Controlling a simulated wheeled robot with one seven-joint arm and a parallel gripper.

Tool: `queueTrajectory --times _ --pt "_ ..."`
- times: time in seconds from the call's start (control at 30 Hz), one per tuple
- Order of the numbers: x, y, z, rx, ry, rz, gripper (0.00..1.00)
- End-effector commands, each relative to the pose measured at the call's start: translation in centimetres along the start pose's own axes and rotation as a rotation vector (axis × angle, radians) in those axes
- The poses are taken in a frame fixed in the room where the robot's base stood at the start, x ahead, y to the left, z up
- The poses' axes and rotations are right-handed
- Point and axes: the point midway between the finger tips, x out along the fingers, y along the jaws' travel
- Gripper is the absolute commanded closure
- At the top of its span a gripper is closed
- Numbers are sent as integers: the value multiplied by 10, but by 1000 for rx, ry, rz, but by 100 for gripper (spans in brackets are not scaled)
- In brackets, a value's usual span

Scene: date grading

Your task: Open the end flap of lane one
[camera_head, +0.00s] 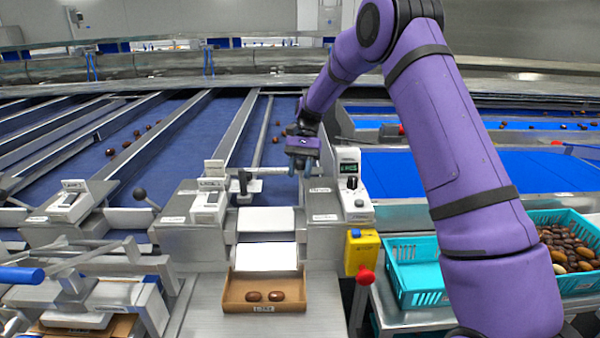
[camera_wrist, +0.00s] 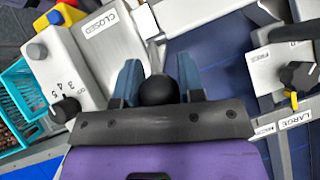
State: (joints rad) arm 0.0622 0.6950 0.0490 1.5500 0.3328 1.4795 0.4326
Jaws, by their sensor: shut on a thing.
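My gripper (camera_head: 301,168) is over the lower end of a blue sorting lane (camera_head: 262,145), left of a white control unit. In the wrist view my gripper (camera_wrist: 160,85) has its two blue-grey fingers on either side of a round black knob (camera_wrist: 158,91), and it is shut on it. The knob sits on a metal lever (camera_wrist: 153,55), beside a plate marked CLOSED (camera_wrist: 100,18). In the head view my gripper hides this knob. Below the lane are white chute plates (camera_head: 265,220). I cannot make out the flap itself or which lane number this is.
A cardboard tray (camera_head: 262,307) with two dates (camera_head: 276,295) lies under the chute. The control unit (camera_head: 349,187) and a yellow box with a red button (camera_head: 360,252) stand right of it. A teal crate (camera_head: 412,290) is further right.

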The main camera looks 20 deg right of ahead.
Motion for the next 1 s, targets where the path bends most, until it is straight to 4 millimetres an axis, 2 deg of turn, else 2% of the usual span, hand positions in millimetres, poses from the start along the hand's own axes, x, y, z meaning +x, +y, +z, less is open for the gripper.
queueTrajectory --times 0.3,0.83,0.87,0.97,1.0 --pt "-3 -4 -9 -2 5 -3 100" --pt "-2 -4 -10 -3 4 -2 100" --pt "-2 -4 -10 -3 4 -2 62" --pt "-2 -4 -10 -3 3 -1 40" --pt "-2 -4 -10 -3 3 -1 40"
